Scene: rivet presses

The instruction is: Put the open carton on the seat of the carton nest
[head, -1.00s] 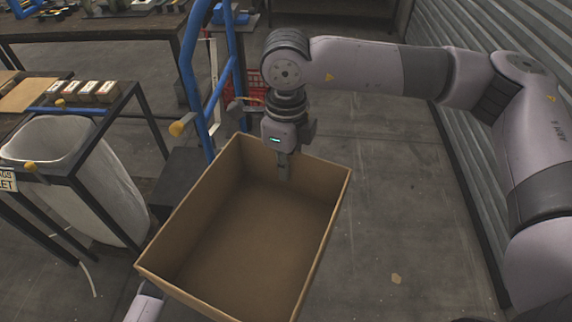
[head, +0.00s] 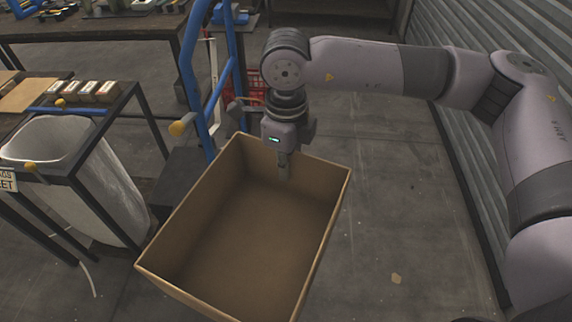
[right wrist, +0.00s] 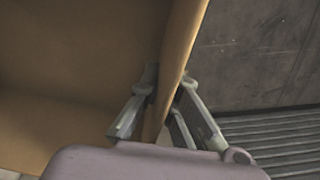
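The open carton (head: 250,235) is a brown, empty, open-topped box in the middle of the head view, held up above the floor. My right gripper (head: 284,172) is at its far wall, one finger inside the carton. In the right wrist view the two fingers (right wrist: 165,100) stand on either side of the carton wall (right wrist: 182,45), clamping its edge. My left gripper is not in view. I cannot make out the carton nest for sure in these frames.
A blue tubular frame (head: 213,85) with a yellow knob stands just beyond the carton. A black table (head: 95,125) with a white bin (head: 75,170) is at the left. A workbench (head: 120,28) is behind. Floor to the right is clear up to a corrugated wall (head: 480,45).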

